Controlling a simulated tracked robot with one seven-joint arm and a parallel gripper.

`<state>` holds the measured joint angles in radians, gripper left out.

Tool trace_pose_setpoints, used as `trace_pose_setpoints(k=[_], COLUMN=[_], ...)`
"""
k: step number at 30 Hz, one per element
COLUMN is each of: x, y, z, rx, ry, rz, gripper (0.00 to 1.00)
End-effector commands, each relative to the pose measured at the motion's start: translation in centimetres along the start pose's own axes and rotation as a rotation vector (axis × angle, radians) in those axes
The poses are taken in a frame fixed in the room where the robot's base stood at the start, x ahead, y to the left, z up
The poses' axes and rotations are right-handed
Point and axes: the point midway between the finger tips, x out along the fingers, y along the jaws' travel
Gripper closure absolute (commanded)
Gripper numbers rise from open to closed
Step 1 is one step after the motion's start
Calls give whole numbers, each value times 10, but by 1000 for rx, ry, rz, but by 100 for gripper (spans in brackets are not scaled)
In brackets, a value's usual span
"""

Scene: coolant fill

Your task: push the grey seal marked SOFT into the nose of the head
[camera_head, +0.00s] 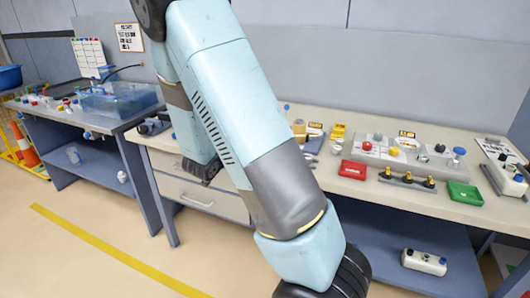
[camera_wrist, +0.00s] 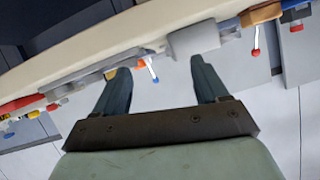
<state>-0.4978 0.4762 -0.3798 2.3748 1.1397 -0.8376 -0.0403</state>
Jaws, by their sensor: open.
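My gripper (camera_wrist: 161,66) is open, with two dark fingers apart and nothing held between them. It is outside the head view, where my arm hides part of the bench. I cannot make out a grey seal marked SOFT in either view; the small labels are unreadable. I cannot tell which part is the head. Several small black and yellow pieces stand in a grey rack (camera_head: 408,182) on the right bench. In the wrist view a light grey rounded block (camera_wrist: 194,40) shows beyond the fingers, on the tilted bench edge.
The long bench (camera_head: 400,202) carries a red tray (camera_head: 353,170), a green tray (camera_head: 465,194) and a grey panel with coloured knobs (camera_head: 410,152). A white container (camera_head: 424,262) lies on the lower shelf. At left, another bench holds a blue clear tub (camera_head: 120,100). Floor in front is clear.

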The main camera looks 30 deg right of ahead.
Motion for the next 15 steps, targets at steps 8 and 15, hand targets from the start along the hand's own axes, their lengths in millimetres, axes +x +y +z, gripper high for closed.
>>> trace_pose_setpoints(k=[8, 15], x=[12, 11], y=[34, 46], z=[11, 10], rx=[-85, -122], ry=[276, 393], rz=[174, 232], gripper=[27, 27])
